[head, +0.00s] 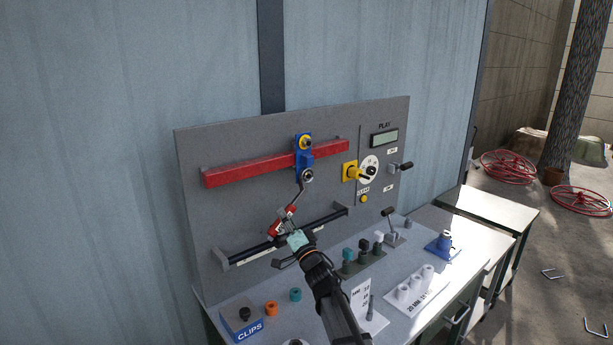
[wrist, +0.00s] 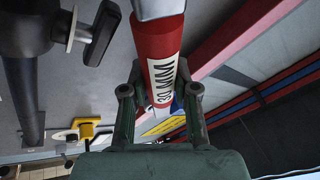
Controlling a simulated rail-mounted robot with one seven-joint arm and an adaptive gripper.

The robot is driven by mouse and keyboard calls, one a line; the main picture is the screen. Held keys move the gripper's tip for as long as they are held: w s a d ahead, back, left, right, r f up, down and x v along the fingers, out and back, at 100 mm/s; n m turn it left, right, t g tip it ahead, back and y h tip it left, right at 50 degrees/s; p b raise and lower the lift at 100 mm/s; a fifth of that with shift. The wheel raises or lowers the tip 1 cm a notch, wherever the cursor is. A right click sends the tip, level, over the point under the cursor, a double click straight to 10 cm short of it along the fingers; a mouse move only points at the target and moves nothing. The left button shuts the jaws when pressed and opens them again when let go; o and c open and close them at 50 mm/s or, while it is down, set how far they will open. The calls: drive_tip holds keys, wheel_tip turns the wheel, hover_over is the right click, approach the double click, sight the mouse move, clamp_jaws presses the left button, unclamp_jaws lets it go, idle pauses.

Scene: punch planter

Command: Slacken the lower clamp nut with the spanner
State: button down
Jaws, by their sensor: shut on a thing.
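A blue clamp (head: 304,160) sits on the red beam (head: 240,174) on the upright grey panel. Its upper nut (head: 305,142) has a yellow surround; the lower clamp nut (head: 307,175) is at its bottom end. My gripper (head: 288,229) is shut on the red handle of the spanner (head: 282,220), below the clamp. The wrist view shows the handle, marked "30 MM" (wrist: 165,75), between both fingers of my gripper (wrist: 160,95). The spanner's grey shaft slants up to the lower nut, and its head overlaps the nut in the head view. I cannot tell whether it is seated.
A black rail (head: 325,219) runs below the beam, behind my gripper. A yellow-backed dial (head: 369,169) and a lever (head: 401,167) are on the panel's right. The bench holds a blue clips box (head: 241,320), an orange ring (head: 271,308) and a white tray (head: 418,297).

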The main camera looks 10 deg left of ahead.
drive_tip(key=shift+s+d, duration=0.1)
drive_tip(key=shift+s+d+p, duration=0.5)
drive_tip(key=shift+s+d, duration=0.45)
drive_tip(key=shift+d, duration=0.1)
wheel_tip(320, 180, up, 10)
drive_tip(key=s+a+m+t+h+p, duration=0.1)
drive_tip(key=m+h+p, duration=0.3)
drive_tip(key=m, duration=0.7)
drive_tip(key=shift+s+a+f+h+p, duration=0.15)
drive_tip(key=shift+s+a+h+p, duration=0.2)
drive_tip(key=shift+s+a+h, duration=0.4)
drive_tip(key=shift+d+f+n+y+b, duration=0.1)
drive_tip(key=shift+f+n+y+b, duration=0.15)
drive_tip(key=shift+f+n+b, duration=0.65)
drive_tip(key=shift+r+m, duration=0.2)
drive_tip(key=shift+m, duration=0.1)
